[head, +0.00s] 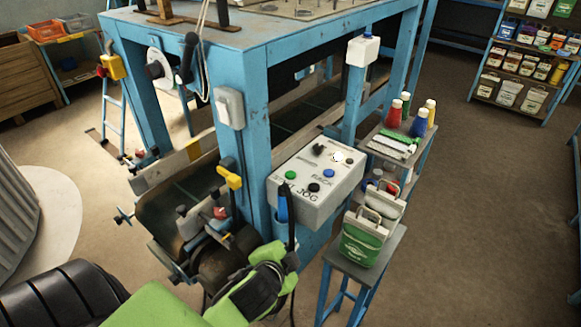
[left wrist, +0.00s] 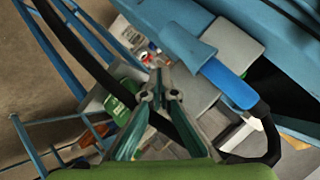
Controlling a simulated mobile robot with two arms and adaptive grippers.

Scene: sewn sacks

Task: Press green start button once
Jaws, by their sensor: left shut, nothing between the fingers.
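The green start button (head: 291,174) sits on the sloped top of a light grey control box (head: 333,203), near its left edge. Black and blue buttons and several knobs share that panel. My left arm (head: 258,287) reaches in from the lower left and ends below and in front of the box, apart from the green button. My left gripper (left wrist: 160,90) is shut and empty, with its fingers meeting at the tips in the left wrist view. I cannot make out the green button in that view. My right gripper is in neither view.
A blue machine frame (head: 238,120) stands behind and left of the box. A small stand with a green and white sack (head: 363,240) is close at right. A side shelf (head: 392,144) holds several bottles. A blue handle (left wrist: 228,84) and black cable lie near the gripper.

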